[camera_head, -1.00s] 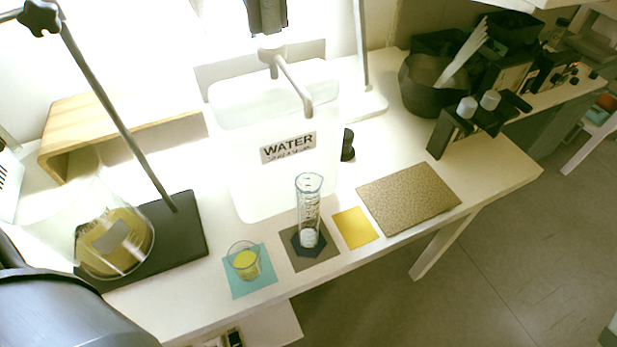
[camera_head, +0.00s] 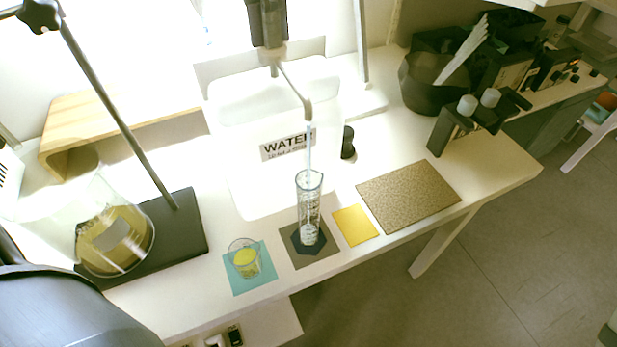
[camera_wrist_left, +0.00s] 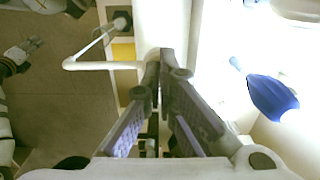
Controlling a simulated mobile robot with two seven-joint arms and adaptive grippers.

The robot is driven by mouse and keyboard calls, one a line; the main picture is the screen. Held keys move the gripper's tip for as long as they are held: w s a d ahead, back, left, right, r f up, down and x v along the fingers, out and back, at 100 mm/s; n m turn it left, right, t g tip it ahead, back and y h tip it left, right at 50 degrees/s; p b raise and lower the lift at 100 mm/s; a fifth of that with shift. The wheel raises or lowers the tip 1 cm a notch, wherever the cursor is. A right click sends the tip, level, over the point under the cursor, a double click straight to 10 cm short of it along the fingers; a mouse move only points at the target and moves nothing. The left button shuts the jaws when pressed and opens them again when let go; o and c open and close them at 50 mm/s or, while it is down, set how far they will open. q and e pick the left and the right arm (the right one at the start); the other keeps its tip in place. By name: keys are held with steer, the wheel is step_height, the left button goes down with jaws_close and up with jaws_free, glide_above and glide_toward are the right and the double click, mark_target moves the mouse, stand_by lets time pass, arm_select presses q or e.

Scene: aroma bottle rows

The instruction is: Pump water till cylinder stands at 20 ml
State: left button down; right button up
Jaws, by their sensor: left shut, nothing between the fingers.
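The white water container (camera_head: 265,185), labelled WATER, stands at the back of the bench with a pump spout (camera_head: 296,90) on top. A thin stream of water (camera_head: 309,150) falls from the spout into the clear graduated cylinder (camera_head: 309,205). The cylinder stands upright on a dark hexagonal base, with some water near its bottom; the scale is too small to read. My left gripper (camera_head: 268,44) is shut and empty, right over the pump head and hiding it. In the left wrist view its closed fingers (camera_wrist_left: 163,75) are beside the spout (camera_wrist_left: 100,65).
A glass with yellow liquid (camera_head: 245,260) stands on a teal mat left of the cylinder. A yellow square (camera_head: 355,227) and a speckled board (camera_head: 408,196) lie to its right. A stand with a dark base (camera_head: 190,235) and a large flask (camera_head: 115,240) are at left.

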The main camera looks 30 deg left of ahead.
arm_select(q)
steer(key=shift+f, duration=0.3)
steer(key=shift+r, duration=1.55)
step_height(320, 180, up, 6)
